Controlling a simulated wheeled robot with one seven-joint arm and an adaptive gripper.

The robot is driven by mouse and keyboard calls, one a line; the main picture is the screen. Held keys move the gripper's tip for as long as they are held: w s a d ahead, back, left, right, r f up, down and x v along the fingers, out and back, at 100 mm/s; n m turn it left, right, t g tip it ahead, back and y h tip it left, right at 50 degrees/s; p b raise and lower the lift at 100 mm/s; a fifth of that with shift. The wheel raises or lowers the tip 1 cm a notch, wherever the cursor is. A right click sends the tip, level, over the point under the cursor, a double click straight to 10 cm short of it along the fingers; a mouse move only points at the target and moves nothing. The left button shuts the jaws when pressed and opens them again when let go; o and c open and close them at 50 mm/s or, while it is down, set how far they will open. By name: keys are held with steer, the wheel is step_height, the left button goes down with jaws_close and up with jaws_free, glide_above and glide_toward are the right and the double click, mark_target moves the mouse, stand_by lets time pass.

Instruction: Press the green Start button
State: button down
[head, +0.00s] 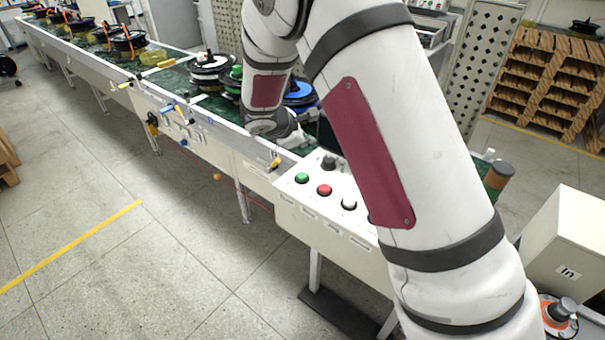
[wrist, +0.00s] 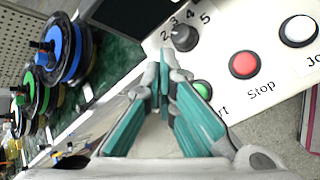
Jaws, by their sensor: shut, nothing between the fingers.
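The green Start button (head: 302,178) sits at the left end of the white control panel (head: 290,190). In the wrist view the green button (wrist: 203,89) shows just beyond the right finger, which hides part of it and of its label. My gripper (wrist: 165,75) is shut and empty, its teal fingers together over the panel's edge. The fingertips appear to the left of the green button; whether they touch the panel I cannot tell. In the head view the fingers are not clearly visible.
The red Stop button (wrist: 244,64) is right beside the green one, with a white button (wrist: 298,30) further right. A black rotary knob (wrist: 184,37) stands near the fingertips. A dark screen borders the panel. Wheel hubs (head: 210,66) stand on the green conveyor.

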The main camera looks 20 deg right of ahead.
mark_target(303, 176)
steer(key=shift+w+a+f, duration=0.1)
steer(key=shift+f, duration=0.1)
steer(key=shift+f, duration=0.1)
steer(key=shift+f+b, duration=0.8)
steer(key=shift+f, duration=3.5)
steer(key=shift+f, duration=0.15)
steer(key=shift+f, duration=0.25)
steer(key=shift+f, duration=0.55)
steer(key=shift+r, duration=1)
